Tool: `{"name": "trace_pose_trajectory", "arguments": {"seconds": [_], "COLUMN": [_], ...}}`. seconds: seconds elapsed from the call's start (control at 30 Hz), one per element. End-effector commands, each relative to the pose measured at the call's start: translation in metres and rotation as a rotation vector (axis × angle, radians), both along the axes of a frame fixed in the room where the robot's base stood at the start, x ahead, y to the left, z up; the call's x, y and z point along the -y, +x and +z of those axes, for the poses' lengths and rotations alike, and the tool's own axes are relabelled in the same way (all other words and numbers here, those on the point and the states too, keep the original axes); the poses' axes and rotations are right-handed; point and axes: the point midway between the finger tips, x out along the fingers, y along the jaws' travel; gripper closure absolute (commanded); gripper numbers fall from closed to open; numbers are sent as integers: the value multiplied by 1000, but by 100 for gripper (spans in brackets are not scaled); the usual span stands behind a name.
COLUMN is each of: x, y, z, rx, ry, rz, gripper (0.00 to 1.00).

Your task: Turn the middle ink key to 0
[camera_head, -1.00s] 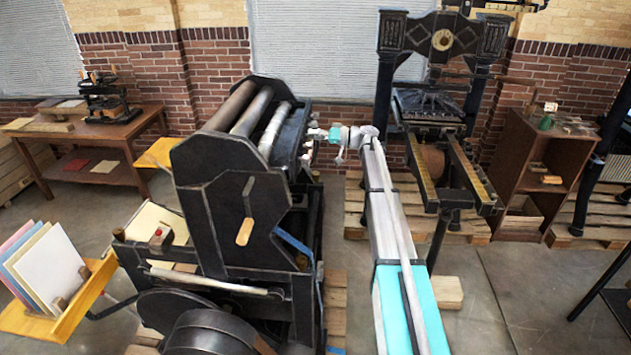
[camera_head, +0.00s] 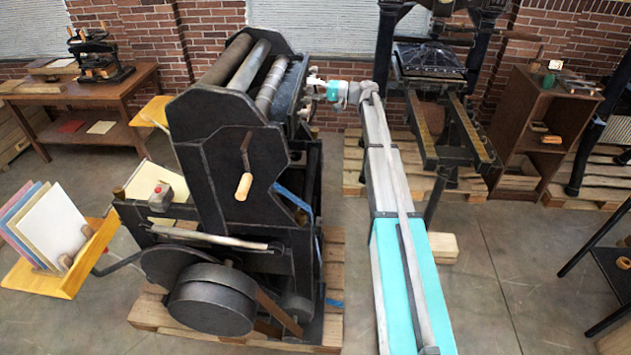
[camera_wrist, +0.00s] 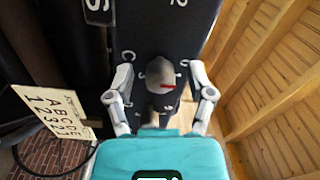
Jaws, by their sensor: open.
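A dark grey ink key (camera_wrist: 160,72) with a red pointer mark shows in the wrist view, on a black panel (camera_wrist: 150,30) of the press. The red mark lies at its lower right. Pale marks surround the key, too small and partly hidden to read surely. My gripper (camera_wrist: 161,80) is open, with one finger left and one right of the key, apart from it as far as I can see. In the head view my gripper (camera_head: 313,86) is at the right side of the black press (camera_head: 225,130); the keys cannot be made out there.
In the wrist view, a card with letters and digits (camera_wrist: 58,112) is at left and wooden slats (camera_wrist: 270,90) at right. In the head view, a hand press (camera_head: 430,60) and a wooden shelf (camera_head: 520,120) stand right of my arm. Open floor (camera_head: 520,260) lies at lower right.

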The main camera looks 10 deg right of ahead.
Motion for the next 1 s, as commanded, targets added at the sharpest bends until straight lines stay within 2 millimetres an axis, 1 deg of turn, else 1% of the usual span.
{"name": "trace_pose_trajectory", "arguments": {"seconds": [1.0], "x": [0], "y": [0], "z": [0], "rx": [-631], "ry": [205], "rz": [-1], "gripper": [31]}}
